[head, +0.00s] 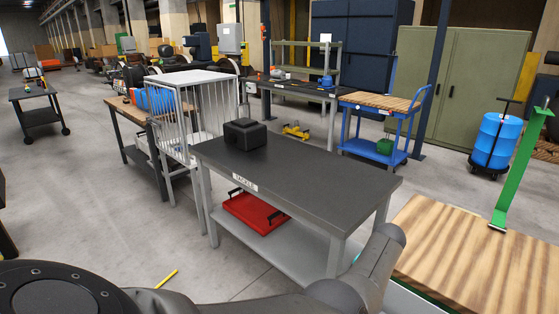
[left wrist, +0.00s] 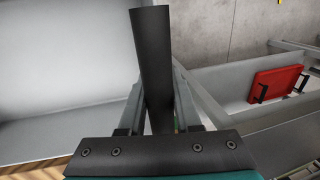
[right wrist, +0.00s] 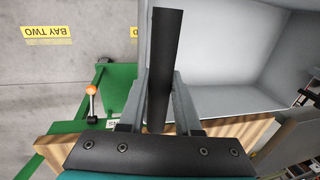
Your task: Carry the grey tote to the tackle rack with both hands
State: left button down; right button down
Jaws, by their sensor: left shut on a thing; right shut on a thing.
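The grey tote shows from inside at the left of the left wrist view (left wrist: 65,60) and at the right of the right wrist view (right wrist: 250,55). My left gripper (left wrist: 157,95) is shut on one side wall and my right gripper (right wrist: 160,95) on another side wall. A dark strip partly hides both grips. The tote and both grippers are out of the head view. The tackle rack (head: 310,178), a dark-topped table with a TACKLE label, stands ahead. I cannot tell whether the tote touches anything below.
A black box (head: 245,134) stands on the rack's far left corner. A red tray (head: 254,212) lies on its lower shelf. The rest of the top is clear. A wooden bench top (head: 475,255) with a green post (head: 520,165) is at right. A white cage (head: 195,115) stands behind the rack.

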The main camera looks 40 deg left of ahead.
aim_at(314, 179)
jog(key=j, duration=2.9)
jog(key=k+u, duration=0.05)
jog(key=k, duration=0.05)
